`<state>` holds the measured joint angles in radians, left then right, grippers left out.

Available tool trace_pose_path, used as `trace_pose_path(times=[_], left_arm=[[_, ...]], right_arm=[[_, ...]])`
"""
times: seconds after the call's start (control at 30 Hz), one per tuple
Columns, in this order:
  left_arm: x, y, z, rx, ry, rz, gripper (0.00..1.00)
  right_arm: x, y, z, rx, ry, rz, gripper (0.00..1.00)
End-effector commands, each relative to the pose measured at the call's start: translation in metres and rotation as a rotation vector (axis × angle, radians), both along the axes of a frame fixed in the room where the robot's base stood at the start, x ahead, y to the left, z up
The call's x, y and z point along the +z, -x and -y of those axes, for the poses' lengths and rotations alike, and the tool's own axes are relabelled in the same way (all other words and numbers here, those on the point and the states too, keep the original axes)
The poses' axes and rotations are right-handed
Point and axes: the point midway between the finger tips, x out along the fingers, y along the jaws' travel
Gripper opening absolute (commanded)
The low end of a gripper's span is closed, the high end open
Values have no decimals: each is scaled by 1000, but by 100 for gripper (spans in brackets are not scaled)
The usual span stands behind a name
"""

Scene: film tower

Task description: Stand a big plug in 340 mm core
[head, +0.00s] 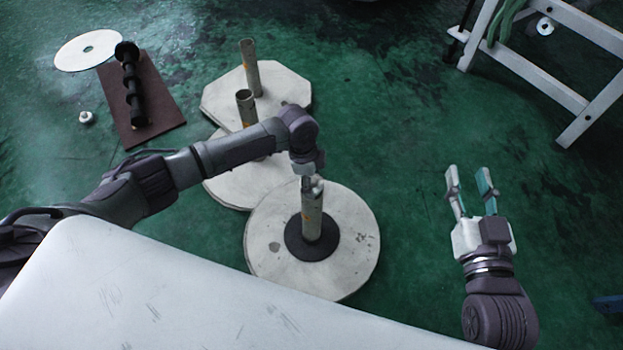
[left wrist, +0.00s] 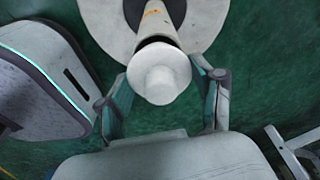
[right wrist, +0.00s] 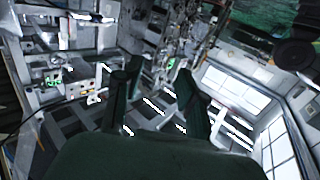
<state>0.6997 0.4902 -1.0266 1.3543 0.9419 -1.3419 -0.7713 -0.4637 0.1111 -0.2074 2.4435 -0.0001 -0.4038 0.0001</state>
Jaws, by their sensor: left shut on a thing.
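A white big plug (left wrist: 161,73) is between the fingers of my left gripper (left wrist: 163,82), which is shut on it. A pale upright core (head: 312,215) stands below the left gripper (head: 309,180), on a dark ring (head: 327,248) in the middle of the nearest white round plate (head: 359,228). In the left wrist view the plug overlaps the end of this core (left wrist: 157,24); I cannot tell whether it is seated in it. Two other cores (head: 250,66) (head: 244,105) stand on the plates behind. My right gripper (head: 469,182) is open and empty over the floor.
A small white piece (head: 86,117) lies on the green floor, beside a brown board (head: 158,101) with a black lobed piece (head: 131,84). A white disc (head: 88,50) lies at the far left. A white step frame (head: 550,65) stands upper right. Floor right of the plates is clear.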

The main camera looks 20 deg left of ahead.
Motion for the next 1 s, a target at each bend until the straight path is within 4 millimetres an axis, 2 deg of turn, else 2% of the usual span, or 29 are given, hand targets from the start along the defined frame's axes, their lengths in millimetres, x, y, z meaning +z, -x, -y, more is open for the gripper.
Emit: trace_pose_path(times=[1.0], left_arm=[[-16,0,0,0,0,-1,32]], right_arm=[[15,1,-2,6,-28,104,40]])
